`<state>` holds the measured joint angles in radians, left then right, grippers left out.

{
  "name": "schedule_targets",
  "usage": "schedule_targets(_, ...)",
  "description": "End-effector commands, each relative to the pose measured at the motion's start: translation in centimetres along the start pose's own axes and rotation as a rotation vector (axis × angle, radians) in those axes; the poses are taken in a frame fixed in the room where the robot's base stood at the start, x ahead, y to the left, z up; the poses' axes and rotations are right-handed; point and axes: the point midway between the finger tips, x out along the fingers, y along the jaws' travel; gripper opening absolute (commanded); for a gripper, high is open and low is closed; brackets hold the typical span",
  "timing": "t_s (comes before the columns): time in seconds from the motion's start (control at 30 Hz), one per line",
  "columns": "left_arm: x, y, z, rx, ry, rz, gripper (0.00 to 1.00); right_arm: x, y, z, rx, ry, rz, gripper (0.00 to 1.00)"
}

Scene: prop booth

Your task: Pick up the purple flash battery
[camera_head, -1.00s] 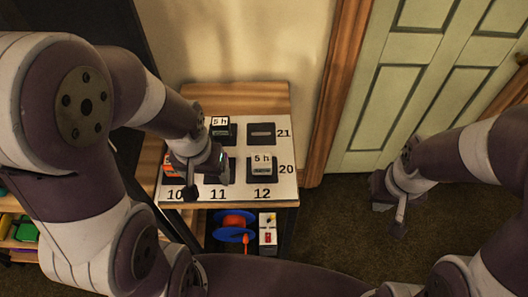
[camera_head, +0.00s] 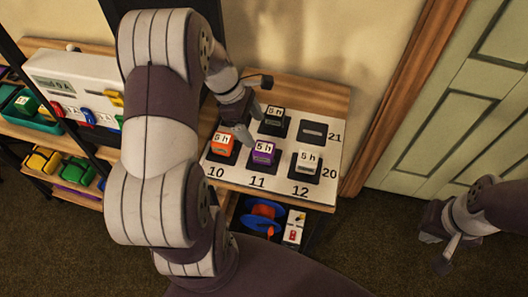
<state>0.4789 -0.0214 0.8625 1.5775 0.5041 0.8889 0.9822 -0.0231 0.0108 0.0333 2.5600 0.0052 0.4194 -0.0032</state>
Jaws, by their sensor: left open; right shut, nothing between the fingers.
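The purple flash battery (camera_head: 263,153) stands on a black pad above the number 11 on the white numbered board (camera_head: 236,177). Its top label reads "5 h". My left gripper (camera_head: 246,128) is open and empty, just up and left of the purple battery, between it and the back row. I cannot tell its exact height above the board. My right gripper (camera_head: 441,251) is shut and empty, low at the right over the dark carpet, far from the board.
An orange battery (camera_head: 222,145) stands left of the purple one, a grey one (camera_head: 307,162) right of it, and a green-black one (camera_head: 274,121) behind. The pad near 21 (camera_head: 312,131) is empty. A shelf with coloured bins (camera_head: 40,125) is at left. A blue reel (camera_head: 262,218) sits below.

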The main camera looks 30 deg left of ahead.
Motion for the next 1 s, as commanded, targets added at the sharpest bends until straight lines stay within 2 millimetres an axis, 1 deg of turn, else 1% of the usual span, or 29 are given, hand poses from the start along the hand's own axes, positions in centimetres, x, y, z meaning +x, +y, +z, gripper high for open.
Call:
schedule_targets(0.03, 1.2, -0.2, 0.1, 0.001, 0.0, -0.006, 0.81, -0.1, 0.0, 0.0, 0.0, 0.0, 0.0, 0.0)
schedule_targets(0.13, 3.5, -0.2, 0.0, 0.003, 0.001, -0.005, 0.81, -0.1, 0.0, 0.0, 0.0, 0.0, 0.0, 0.0)
schedule_targets(0.2, 4.6, -0.1, 0.0, 0.006, 0.002, -0.003, 0.81, -0.1, 0.0, 0.0, 0.0, 0.0, 0.0, 0.0)
schedule_targets(0.37, 6.5, -0.3, 0.0, 0.006, 0.002, -0.004, 0.81, -0.4, 0.0, 0.0, 0.0, 0.0, 0.0, 0.0)
schedule_targets(0.53, 9.8, -0.7, -0.2, 0.008, 0.003, -0.003, 0.81, -0.6, 0.0, -0.1, 0.0, 0.0, 0.0, 0.0)
schedule_targets(0.63, 10.7, -0.6, -0.2, 0.007, 0.004, -0.001, 0.81, -0.6, 0.0, -0.1, 0.0, 0.0, 0.0, 0.0)
schedule_targets(0.83, 10.8, -0.6, -0.2, 0.008, 0.004, 0.0, 0.81, -0.6, 0.0, -0.1, 0.0, 0.0, 0.0, 0.0)
schedule_targets(0.87, 10.8, -0.6, -0.2, 0.008, 0.004, 0.0, 0.74, -0.6, 0.0, -0.1, 0.0, 0.0, 0.0, 0.0)
schedule_targets(0.9, 10.8, -0.6, -0.2, 0.008, 0.004, 0.0, 0.61, -0.6, 0.0, -0.1, 0.0, 0.0, 0.0, 0.0)
schedule_targets(0.97, 10.8, -0.6, -0.2, 0.008, 0.004, 0.0, 0.42, -0.6, 0.0, -0.1, 0.0, 0.0, 0.0, 0.0)
schedule_targets(1.0, 10.8, -0.6, -0.2, 0.008, 0.004, 0.0, 0.29, -0.6, 0.0, -0.1, 0.0, 0.0, 0.0, 0.0)
